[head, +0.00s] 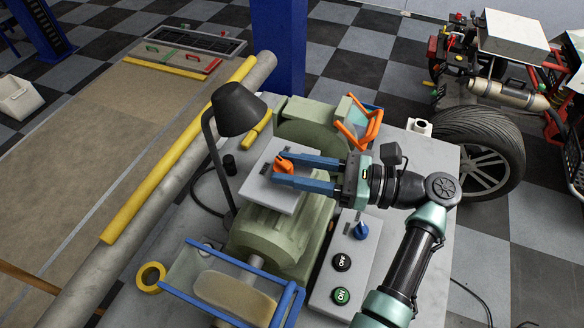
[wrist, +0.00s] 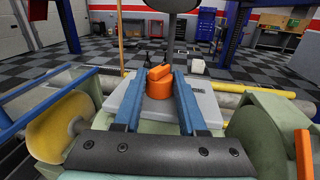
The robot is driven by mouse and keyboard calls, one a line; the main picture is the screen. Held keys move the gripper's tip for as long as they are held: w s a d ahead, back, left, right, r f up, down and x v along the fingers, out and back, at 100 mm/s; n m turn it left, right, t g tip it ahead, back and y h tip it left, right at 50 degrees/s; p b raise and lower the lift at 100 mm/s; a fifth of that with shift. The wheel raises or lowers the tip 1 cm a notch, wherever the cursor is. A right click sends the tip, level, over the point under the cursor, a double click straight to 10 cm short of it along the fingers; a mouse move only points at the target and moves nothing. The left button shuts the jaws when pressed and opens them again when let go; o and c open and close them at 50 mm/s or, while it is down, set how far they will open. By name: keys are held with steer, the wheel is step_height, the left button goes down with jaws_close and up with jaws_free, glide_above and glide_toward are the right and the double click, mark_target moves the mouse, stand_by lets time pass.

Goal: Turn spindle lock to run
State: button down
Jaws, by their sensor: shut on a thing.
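The spindle lock is an orange knob (head: 284,163) on a light grey box (head: 262,188) on top of the green grinder (head: 262,236). My gripper (head: 281,169) reaches in from the right with two blue fingers, one on each side of the knob. In the wrist view the knob (wrist: 160,84) sits between the fingertips (wrist: 159,80), with its raised bar turned slightly off the line of the fingers. The fingers are shut on it. Any run or lock marks on the box are too small or hidden to read.
A black lamp (head: 238,110) stands left of the box. Orange guard parts (head: 360,128) are behind the gripper. A switch panel (head: 343,262) with a blue knob and black and green buttons is at the front right. A clear shield with blue frame (head: 232,285) covers the near wheel.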

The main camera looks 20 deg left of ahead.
steer(key=n+g+b, duration=0.2)
steer(key=shift+w+f+g+h, duration=0.2)
steer(key=shift+f+g+h, duration=0.05)
steer(key=shift+g+h, duration=0.05)
steer(key=n+g+b, duration=0.1)
steer(key=g+b, duration=0.1)
steer(key=b, duration=0.2)
steer(key=shift+f+h, duration=0.15)
steer(key=shift+h, duration=0.25)
steer(key=shift+w+n+g+h+b, duration=0.1)
steer(key=shift+n+g+h+b, duration=0.35)
steer(key=shift+b, duration=0.75)
steer(key=shift+g+b, duration=0.35)
steer(key=shift+b, duration=0.2)
steer(key=shift+a+r+n+g+h+b, duration=0.15)
steer(key=shift+r+n+g+h+b, duration=0.15)
steer(key=shift+n+g+b, duration=0.45)
steer(key=shift+r+t, duration=0.1)
steer(key=shift+t, duration=0.15)
steer(key=shift+c, duration=2.4)
jaws_free()
steer(key=shift+r+m, duration=0.15)
steer(key=shift+m, duration=0.15)
